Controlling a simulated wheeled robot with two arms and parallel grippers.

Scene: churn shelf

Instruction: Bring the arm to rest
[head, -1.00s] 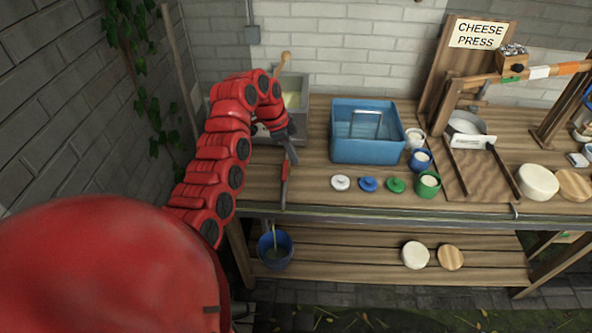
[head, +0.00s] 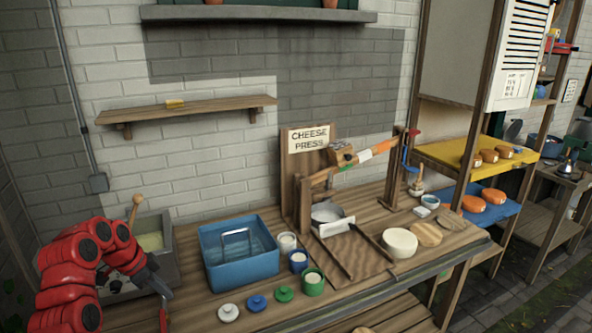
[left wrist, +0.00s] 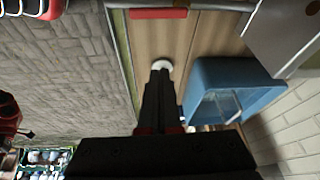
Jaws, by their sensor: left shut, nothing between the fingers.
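My left arm comes in from the lower left of the head view. Its left gripper (head: 158,284) is over the left end of the wooden workbench, beside the grey vat (head: 170,262). In the left wrist view the fingers (left wrist: 160,72) are together and empty, pointing over the bench top. A white lid (left wrist: 162,65) shows just beyond the fingertips; I cannot tell the gap between them.
A blue tub (head: 240,270) stands right of the gripper, with small lids (head: 228,312) in front and several pots (head: 298,261) beside it. The cheese press (head: 300,190) stands farther right. A wooden spoon (head: 135,208) sticks up from the vat. A brick wall (head: 190,195) closes the back.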

